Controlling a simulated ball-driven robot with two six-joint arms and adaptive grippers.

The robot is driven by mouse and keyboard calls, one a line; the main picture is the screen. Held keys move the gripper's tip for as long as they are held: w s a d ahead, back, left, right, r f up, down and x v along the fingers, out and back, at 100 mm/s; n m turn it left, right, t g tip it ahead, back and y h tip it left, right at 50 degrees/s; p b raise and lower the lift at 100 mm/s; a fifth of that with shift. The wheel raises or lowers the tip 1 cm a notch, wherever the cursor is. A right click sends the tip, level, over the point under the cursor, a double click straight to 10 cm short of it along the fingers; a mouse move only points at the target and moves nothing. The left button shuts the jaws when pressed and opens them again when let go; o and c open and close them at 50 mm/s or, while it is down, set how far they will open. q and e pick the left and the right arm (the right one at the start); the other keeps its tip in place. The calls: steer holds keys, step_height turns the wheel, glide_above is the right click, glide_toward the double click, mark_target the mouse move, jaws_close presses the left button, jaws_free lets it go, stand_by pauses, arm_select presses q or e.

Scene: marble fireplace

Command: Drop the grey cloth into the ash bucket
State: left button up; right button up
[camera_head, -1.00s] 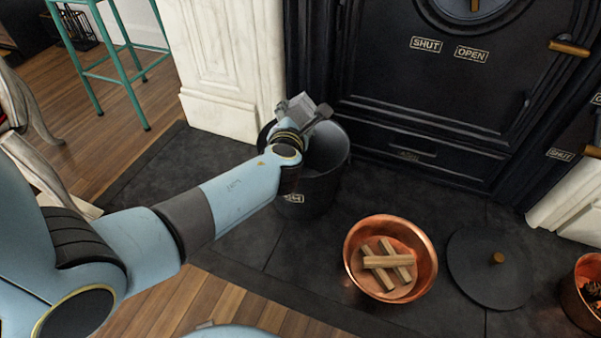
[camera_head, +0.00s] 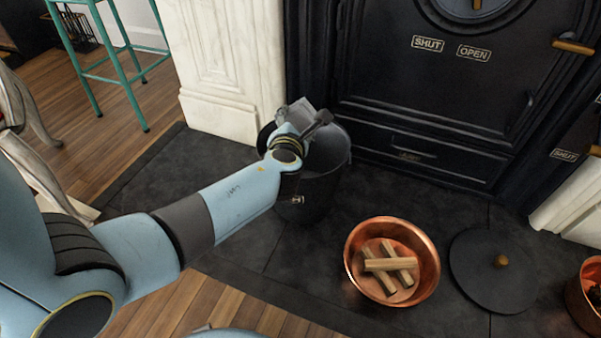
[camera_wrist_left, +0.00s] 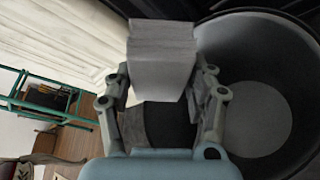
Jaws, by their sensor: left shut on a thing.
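The ash bucket (camera_head: 325,190) is a dark open pail on the hearth, and its hollow inside also shows in the left wrist view (camera_wrist_left: 262,110). My left gripper (camera_head: 312,120) is at the bucket's top, over the left part of its mouth. In the left wrist view the gripper (camera_wrist_left: 162,85) is shut on the grey cloth (camera_wrist_left: 162,50), a folded pale grey block between the fingers. The cloth also shows in the head view (camera_head: 300,108), partly behind the gripper. In the wrist view the cloth appears at the bucket's left rim. My right gripper is not in view.
A copper pan (camera_head: 392,258) with several wood sticks sits on the dark hearth. A round black lid (camera_head: 492,275) lies to its right. The black stove front (camera_head: 440,110) stands behind, and a white marble pillar (camera_head: 222,70) is left of the bucket. A teal stool (camera_head: 110,60) stands further left.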

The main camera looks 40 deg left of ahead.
arm_select(q)
steer(key=o, duration=1.1)
steer(key=v, duration=1.2)
